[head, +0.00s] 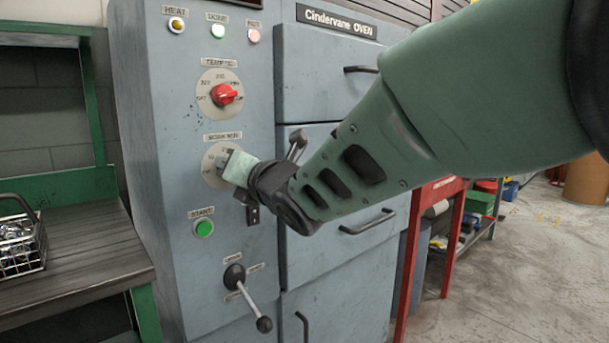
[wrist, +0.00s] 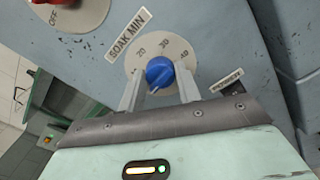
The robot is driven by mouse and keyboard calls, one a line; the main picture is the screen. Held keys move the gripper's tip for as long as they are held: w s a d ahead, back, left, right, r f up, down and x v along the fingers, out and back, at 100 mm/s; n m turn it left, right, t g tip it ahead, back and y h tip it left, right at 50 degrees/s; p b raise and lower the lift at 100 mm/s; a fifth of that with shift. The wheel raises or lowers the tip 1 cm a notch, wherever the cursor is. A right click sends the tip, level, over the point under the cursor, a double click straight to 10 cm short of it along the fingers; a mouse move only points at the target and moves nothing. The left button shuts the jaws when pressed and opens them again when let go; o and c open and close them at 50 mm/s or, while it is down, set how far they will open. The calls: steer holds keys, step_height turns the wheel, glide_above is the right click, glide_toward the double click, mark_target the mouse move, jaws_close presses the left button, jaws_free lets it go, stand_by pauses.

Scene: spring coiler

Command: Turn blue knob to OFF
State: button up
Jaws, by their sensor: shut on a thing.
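In the head view, my gripper (head: 228,168) reaches the panel from the right and hides the knob; only part of the dial plate (head: 209,166) shows. The OFF mark of this dial is not readable.
A red knob (head: 225,94) on its own dial is above, and a green START button (head: 203,228) is below. A lever (head: 248,298) juts out lower down. Oven drawers with handles (head: 367,221) stand to the right. A wire basket (head: 20,246) sits on the left bench.

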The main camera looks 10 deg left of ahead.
steer(key=shift+f, duration=0.1)
stand_by(0.3)
steer(key=o, duration=1)
steer(key=shift+n, duration=0.3)
steer(key=v, duration=1.7)
steer(key=shift+s+d+p, duration=0.15)
steer(key=shift+d+p, duration=0.05)
steer(key=shift+p, duration=0.15)
